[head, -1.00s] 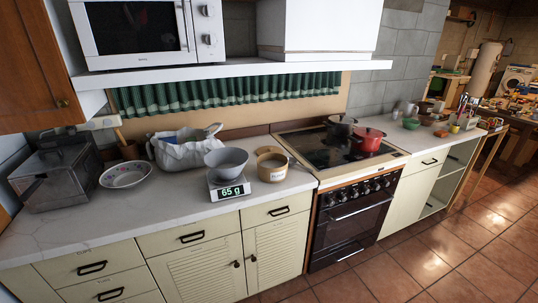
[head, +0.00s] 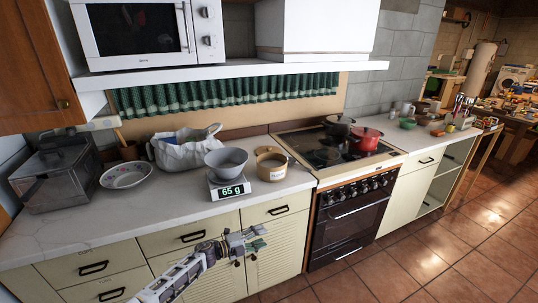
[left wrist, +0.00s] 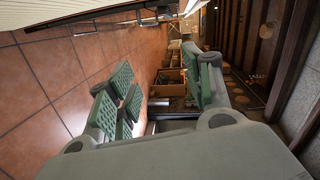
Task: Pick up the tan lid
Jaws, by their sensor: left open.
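A round tan container (head: 271,168) with a pale label stands on the counter, right of the scale. Its tan top (head: 270,153) looks like the tan lid, but I cannot tell whether it is a separate piece. My left gripper (head: 258,240) is open and empty in front of the lower cabinet doors, below the counter edge and below the container. In the left wrist view its green-padded fingers (left wrist: 160,85) are spread apart with nothing between them; the lid does not show there. My right gripper is not in view.
A grey bowl (head: 226,161) sits on a scale reading 65 g (head: 229,191), close left of the container. The stove (head: 350,205) is to the right, with a red pot (head: 367,139) and dark pot (head: 339,126). A shelf (head: 230,66) overhangs the counter. The front counter strip is clear.

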